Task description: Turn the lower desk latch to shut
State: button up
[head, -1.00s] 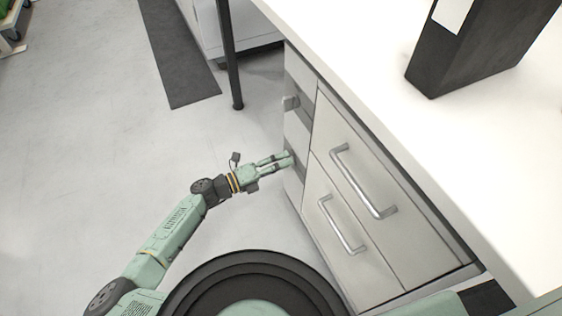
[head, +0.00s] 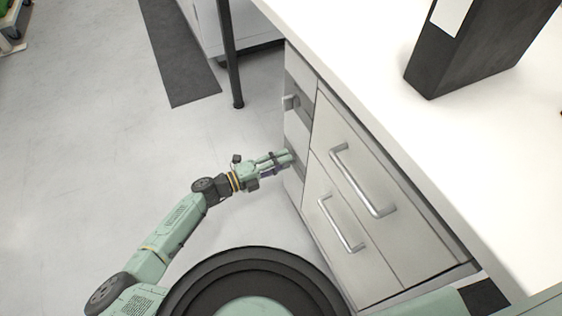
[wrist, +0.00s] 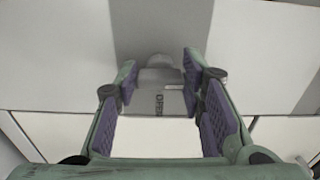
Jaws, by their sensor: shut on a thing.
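The lower desk latch (wrist: 158,74) is a small grey knob on the side of the white drawer cabinet (head: 295,178). In the wrist view it sits between my fingertips, with a label that seems to read OPEN just below it. My gripper (wrist: 160,76) is shut on this latch, one finger pad on each side. In the head view my gripper (head: 289,158) reaches the cabinet side from the left and hides the lower latch. The upper latch (head: 290,102) shows above it on the same side.
Two drawers with bar handles (head: 363,181) are on the cabinet's front, right of my gripper. The white desk top (head: 390,95) overhangs the cabinet and carries a dark box (head: 470,50). A black desk leg (head: 231,60) stands behind.

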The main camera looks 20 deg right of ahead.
jog(key=o, duration=1.1)
jog(key=shift+o, duration=0.2)
jog(key=s+a, duration=0.2)
jog(key=a, duration=0.9)
jog(key=shift+s+a, duration=0.15)
jog(key=shift+a, duration=0.25)
